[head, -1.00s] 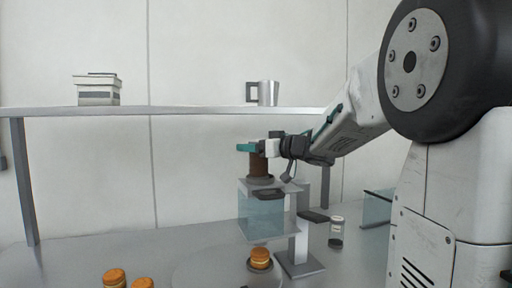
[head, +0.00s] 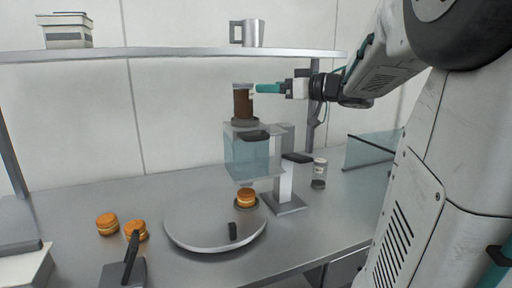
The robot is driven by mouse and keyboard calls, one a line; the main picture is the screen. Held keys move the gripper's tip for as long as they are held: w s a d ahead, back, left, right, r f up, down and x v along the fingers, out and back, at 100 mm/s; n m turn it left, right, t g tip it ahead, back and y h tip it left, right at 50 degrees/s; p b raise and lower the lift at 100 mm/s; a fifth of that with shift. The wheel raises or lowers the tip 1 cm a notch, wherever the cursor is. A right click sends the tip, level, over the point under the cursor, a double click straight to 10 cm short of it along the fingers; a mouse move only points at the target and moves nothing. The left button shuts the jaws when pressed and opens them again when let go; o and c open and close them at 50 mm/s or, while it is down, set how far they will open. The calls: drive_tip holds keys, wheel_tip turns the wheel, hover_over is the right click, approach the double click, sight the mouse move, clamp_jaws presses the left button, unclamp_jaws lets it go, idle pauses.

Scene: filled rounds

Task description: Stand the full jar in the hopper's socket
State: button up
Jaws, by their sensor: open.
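The full jar (head: 243,104), clear with dark brown contents, stands upright in the round socket (head: 245,122) on top of the hopper (head: 252,153), a box with a clear bluish front on a grey stand. My gripper (head: 268,88) is open and empty, its teal fingers just right of the jar's upper part. A small gap seems to show between the fingertips and the jar, but I cannot be sure they are apart. The socket's inside is hidden by its rim and the jar.
A round turntable (head: 190,235) below the hopper carries a filled round (head: 246,197). Two more rounds (head: 107,224) lie to its left. Another jar (head: 319,173) stands right of the stand. A shelf (head: 170,54) with a mug (head: 253,33) runs behind.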

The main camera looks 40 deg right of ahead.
drive_tip(key=s+a+f+m+g+h, duration=0.4)
drive_tip(key=f+h, duration=0.1)
drive_tip(key=f, duration=0.2)
drive_tip(key=s+a+f+m+g+h, duration=0.3)
drive_tip(key=s+a+f+g+h, duration=0.1)
drive_tip(key=a+f+h, duration=0.15)
drive_tip(key=s+a+f+n+g+y, duration=0.1)
drive_tip(key=s+a+f+g+y, duration=0.1)
drive_tip(key=s+a+f, duration=0.3)
drive_tip(key=s+a+f+n+g+y, duration=0.2)
drive_tip(key=s+a+f+g, duration=0.3)
drive_tip(key=s, duration=0.6)
drive_tip(key=shift+s+a+f+y, duration=0.35)
drive_tip(key=shift+a+f+y, duration=0.2)
drive_tip(key=shift+a, duration=0.65)
